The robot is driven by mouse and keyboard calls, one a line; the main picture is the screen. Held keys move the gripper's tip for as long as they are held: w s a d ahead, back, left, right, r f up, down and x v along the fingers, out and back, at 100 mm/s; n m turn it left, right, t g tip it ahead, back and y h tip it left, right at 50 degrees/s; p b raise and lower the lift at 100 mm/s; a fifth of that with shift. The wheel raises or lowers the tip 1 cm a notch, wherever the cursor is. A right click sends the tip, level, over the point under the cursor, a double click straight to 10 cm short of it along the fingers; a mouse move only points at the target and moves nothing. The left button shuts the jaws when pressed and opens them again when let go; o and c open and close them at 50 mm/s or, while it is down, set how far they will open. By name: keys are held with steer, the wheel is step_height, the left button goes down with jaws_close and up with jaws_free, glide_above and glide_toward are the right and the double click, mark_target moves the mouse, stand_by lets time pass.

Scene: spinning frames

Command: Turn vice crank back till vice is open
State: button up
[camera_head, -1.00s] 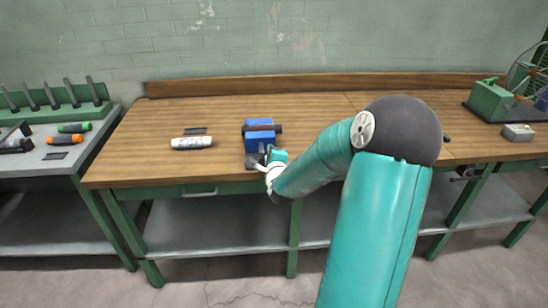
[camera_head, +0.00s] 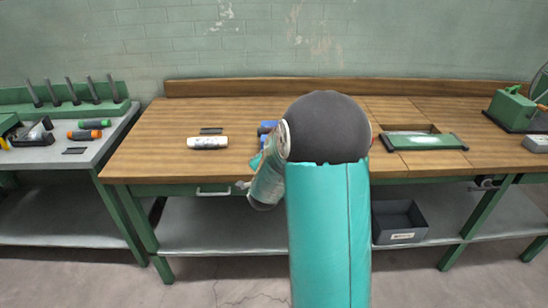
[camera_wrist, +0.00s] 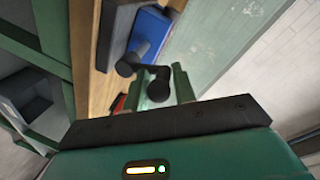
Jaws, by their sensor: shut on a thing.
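The blue vice (camera_head: 266,128) stands near the front edge of the wooden workbench, mostly hidden behind my arm in the head view. In the wrist view the blue vice body (camera_wrist: 150,28) is at the top, with its dark crank (camera_wrist: 127,66) reaching toward my gripper. My gripper (camera_wrist: 163,80) has its two green fingers on either side of the crank's black knob (camera_wrist: 158,88) and is shut on it. How far the jaws stand apart cannot be told.
A white cylinder (camera_head: 207,142) lies on the bench left of the vice. A green-edged panel (camera_head: 424,141) lies to the right, with a green machine (camera_head: 511,109) beyond. A dark bin (camera_head: 399,222) sits on the lower shelf. The bench between cylinder and left edge is clear.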

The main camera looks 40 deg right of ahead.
steer(key=shift+w+a+f+n+h, duration=0.4)
steer(key=shift+f+n, duration=0.2)
steer(key=shift+n, duration=0.9)
steer(key=shift+w+a+f+n+h, duration=0.25)
steer(key=shift+a+f+n+h, duration=0.25)
steer(key=shift+n, duration=1)
steer(key=shift+w+a+f+n+h, duration=0.3)
steer(key=shift+f+n, duration=0.4)
steer(key=shift+n, duration=0.8)
